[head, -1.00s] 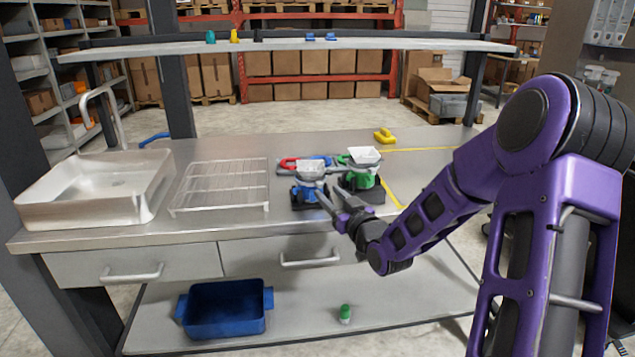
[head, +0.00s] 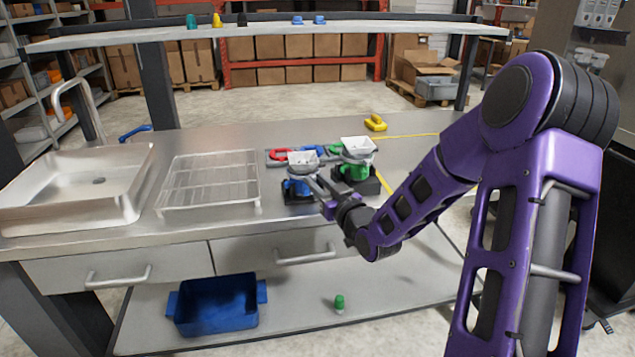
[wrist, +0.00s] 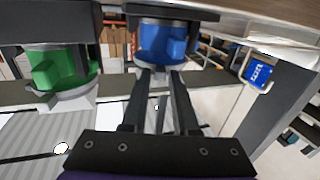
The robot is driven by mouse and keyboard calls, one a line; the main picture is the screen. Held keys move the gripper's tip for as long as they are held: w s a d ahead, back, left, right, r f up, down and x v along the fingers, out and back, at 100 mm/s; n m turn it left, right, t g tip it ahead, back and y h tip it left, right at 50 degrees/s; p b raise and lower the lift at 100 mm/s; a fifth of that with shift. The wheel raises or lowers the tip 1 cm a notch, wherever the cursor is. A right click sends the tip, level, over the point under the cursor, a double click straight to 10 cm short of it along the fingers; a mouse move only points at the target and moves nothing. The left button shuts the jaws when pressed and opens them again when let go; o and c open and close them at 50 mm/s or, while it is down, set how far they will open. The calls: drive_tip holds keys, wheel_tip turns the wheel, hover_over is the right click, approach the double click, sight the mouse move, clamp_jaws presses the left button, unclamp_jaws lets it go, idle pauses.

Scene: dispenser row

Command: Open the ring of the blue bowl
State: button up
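The blue bowl (head: 302,157) is a white square funnel on a blue dispenser body (head: 297,187) with a dark base, standing on the bench. A grey ring goes round it under the funnel. In the wrist view, which is upside down, the blue body (wrist: 163,42) is straight ahead. My gripper (head: 314,183) is at the right front of this dispenser, at about ring height. In the wrist view my gripper (wrist: 162,76) has its two fingertips apart, right at the grey ring. Whether they touch it is unclear.
A green dispenser (head: 355,170) with a white funnel stands close on the right, behind my gripper. A wire rack (head: 210,182) and a sink tray (head: 80,185) are to the left. A yellow object (head: 375,122) lies at the back. A shelf (head: 260,35) runs above the bench.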

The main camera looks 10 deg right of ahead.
sight(316, 171)
clamp_jaws()
drive_tip(key=shift+d+n+y, duration=0.2)
drive_tip(key=shift+n+y, duration=0.1)
drive_tip(key=shift+y, duration=0.2)
drive_tip(key=shift+w+d+r+n+g+y+p, duration=0.1)
drive_tip(key=shift+w+d+n+g+y+p, duration=0.2)
drive_tip(key=shift+d+n+g+y+p, duration=0.35)
drive_tip(key=shift+w+d+r+n+g+y+p, duration=0.2)
drive_tip(key=shift+n+g+y, duration=0.25)
drive_tip(key=shift+n+y, duration=0.5)
drive_tip(key=shift+w+d+f+n+g+y+p, duration=0.1)
drive_tip(key=shift+w+d+n+g+y+p, duration=0.2)
drive_tip(key=shift+n+g+y, duration=0.35)
drive_tip(key=shift+w+d+f+n+g+y+p, duration=0.1)
drive_tip(key=shift+w+d+n+g+y+p, duration=0.15)
drive_tip(key=shift+g+y, duration=0.4)
drive_tip(key=shift+w+d+f+n+g+y+p, duration=0.1)
drive_tip(key=shift+w+d+n+g+y+p, duration=0.25)
drive_tip(key=shift+y, duration=0.55)
drive_tip(key=shift+s+a+n, duration=0.1)
drive_tip(key=shift+s+n, duration=0.05)
drive_tip(key=shift+n, duration=0.1)
drive_tip(key=shift+o, duration=2)
unclamp_jaws()
